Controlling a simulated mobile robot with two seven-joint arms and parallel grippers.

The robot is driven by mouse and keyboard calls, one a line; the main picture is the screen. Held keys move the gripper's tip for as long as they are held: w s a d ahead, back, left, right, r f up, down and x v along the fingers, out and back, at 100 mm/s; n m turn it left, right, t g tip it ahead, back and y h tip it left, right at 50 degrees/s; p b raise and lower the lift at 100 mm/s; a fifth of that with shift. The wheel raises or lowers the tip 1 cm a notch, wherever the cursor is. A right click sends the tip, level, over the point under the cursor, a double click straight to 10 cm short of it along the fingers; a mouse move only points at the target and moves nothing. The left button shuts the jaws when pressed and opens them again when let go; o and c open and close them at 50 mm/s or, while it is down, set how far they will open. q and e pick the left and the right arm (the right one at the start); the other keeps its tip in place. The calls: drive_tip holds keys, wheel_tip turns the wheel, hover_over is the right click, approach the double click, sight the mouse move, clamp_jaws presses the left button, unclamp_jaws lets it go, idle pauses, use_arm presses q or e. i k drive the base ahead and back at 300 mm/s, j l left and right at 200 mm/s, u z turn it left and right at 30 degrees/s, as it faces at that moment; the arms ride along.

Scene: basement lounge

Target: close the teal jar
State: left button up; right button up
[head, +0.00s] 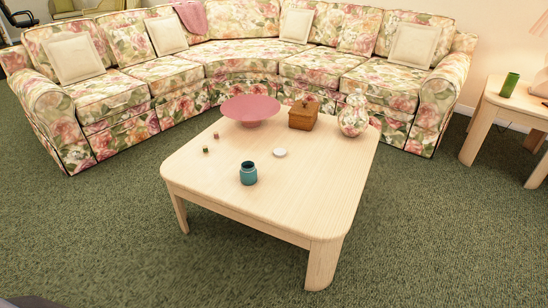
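The teal jar (248,175) stands upright on the light wooden coffee table (310,205), left of the middle of its front part. Its top shows a dark opening with no lid on it. A small round white disc (280,152), which looks like a lid, lies flat on the table behind and to the right of the jar, apart from it. Neither of my grippers is in view.
Two tiny items (206,149) lie at left. A floral sofa (235,62) curves behind. Front carpet is clear.

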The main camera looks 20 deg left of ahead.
sight(248, 170)
drive_tip(key=i+j+z, duration=0.15)
drive_tip(key=z, duration=0.25)
drive_tip(key=i+j+z, duration=0.1)
drive_tip(key=j+z, duration=0.15)
drive_tip(key=z, duration=0.2)
